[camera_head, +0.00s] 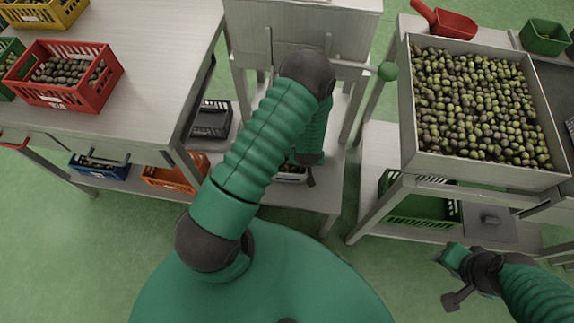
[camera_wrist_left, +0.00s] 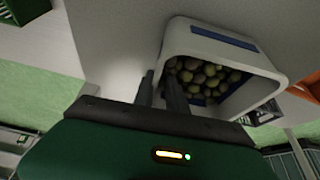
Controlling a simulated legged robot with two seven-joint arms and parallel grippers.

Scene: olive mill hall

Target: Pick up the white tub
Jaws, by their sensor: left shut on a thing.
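The white tub (camera_wrist_left: 212,38), filled with olives, shows in the left wrist view with its open top towards the camera. In the head view only a small part of the tub (camera_head: 290,177) shows on the lower shelf, behind my arm. My left gripper (camera_wrist_left: 160,75) is shut on the tub's near wall, one finger inside by the olives and one outside. In the head view my left gripper (camera_head: 311,178) points down beside the tub. My right gripper (camera_head: 447,278) is at the lower right, away from the tub; its finger opening is unclear.
An orange crate (camera_head: 172,177) and a black crate (camera_head: 211,119) stand left of the tub. A metal table leg (camera_head: 184,165) rises nearby, and a steel sink (camera_head: 300,30) is above the shelf. A large olive tray (camera_head: 480,168) is at right.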

